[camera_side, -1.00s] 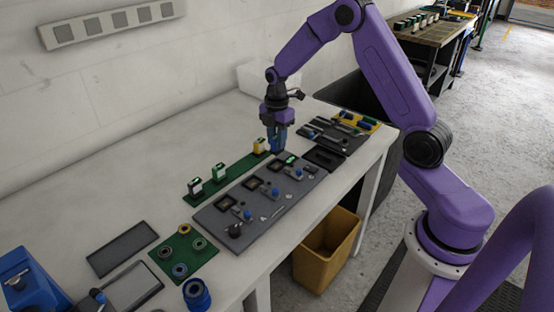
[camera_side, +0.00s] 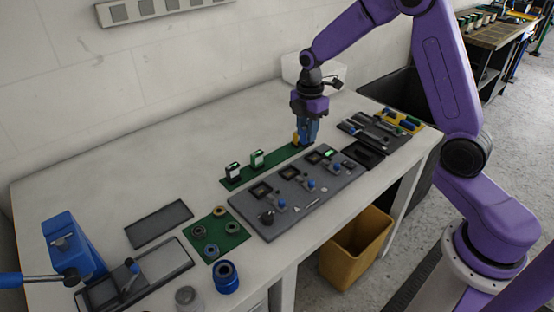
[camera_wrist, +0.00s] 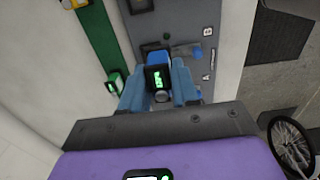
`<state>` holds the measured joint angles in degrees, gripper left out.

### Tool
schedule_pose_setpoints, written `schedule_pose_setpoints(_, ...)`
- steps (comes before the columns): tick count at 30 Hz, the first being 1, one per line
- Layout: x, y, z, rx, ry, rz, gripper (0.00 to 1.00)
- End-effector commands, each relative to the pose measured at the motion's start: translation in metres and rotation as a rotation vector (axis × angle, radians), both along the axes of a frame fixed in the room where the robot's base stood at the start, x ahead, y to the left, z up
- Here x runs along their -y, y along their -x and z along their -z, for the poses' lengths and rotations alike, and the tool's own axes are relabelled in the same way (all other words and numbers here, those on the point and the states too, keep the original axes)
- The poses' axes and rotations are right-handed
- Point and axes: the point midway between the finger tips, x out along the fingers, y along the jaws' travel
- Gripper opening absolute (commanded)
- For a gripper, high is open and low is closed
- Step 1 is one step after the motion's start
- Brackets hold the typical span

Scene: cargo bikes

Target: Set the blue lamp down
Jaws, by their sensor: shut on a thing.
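My gripper (camera_side: 308,138) points down at the back end of the green strip (camera_side: 240,178), beside the grey board (camera_side: 270,215). Its fingers are shut on the blue lamp (camera_wrist: 158,57), which shows between them in the wrist view. The lamp has a blue body and a dark face with a green lit mark. In the side view the fingers mostly hide it, and I cannot tell whether its base touches anything. A yellow lamp (camera_side: 296,138) stands close to the left of the fingers, partly covered.
Two pale lamps with green marks, one (camera_side: 232,170) and another (camera_side: 257,159), stand on the green strip. The grey board carries blue knobs, dark squares and a green lit display (camera_side: 328,154). A dark tray of tools (camera_side: 375,133) lies to the right. Bare table is behind the strip.

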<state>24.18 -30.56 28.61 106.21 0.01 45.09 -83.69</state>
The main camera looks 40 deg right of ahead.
Motion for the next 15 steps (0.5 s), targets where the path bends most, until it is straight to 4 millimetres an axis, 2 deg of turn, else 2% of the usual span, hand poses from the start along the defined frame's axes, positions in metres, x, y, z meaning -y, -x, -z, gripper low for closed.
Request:
schedule_pose_setpoints(1,-0.012,0.005,-0.006,0.002,0.000,-0.004,0.00)
schedule_pose_setpoints(3,-0.023,0.011,-0.011,0.001,0.000,-0.003,0.00)
schedule_pose_setpoints(7,-0.033,0.011,-0.012,-0.001,0.000,0.000,0.00)
schedule_pose_setpoints(15,-0.035,-0.032,0.008,-0.002,0.000,0.003,0.00)
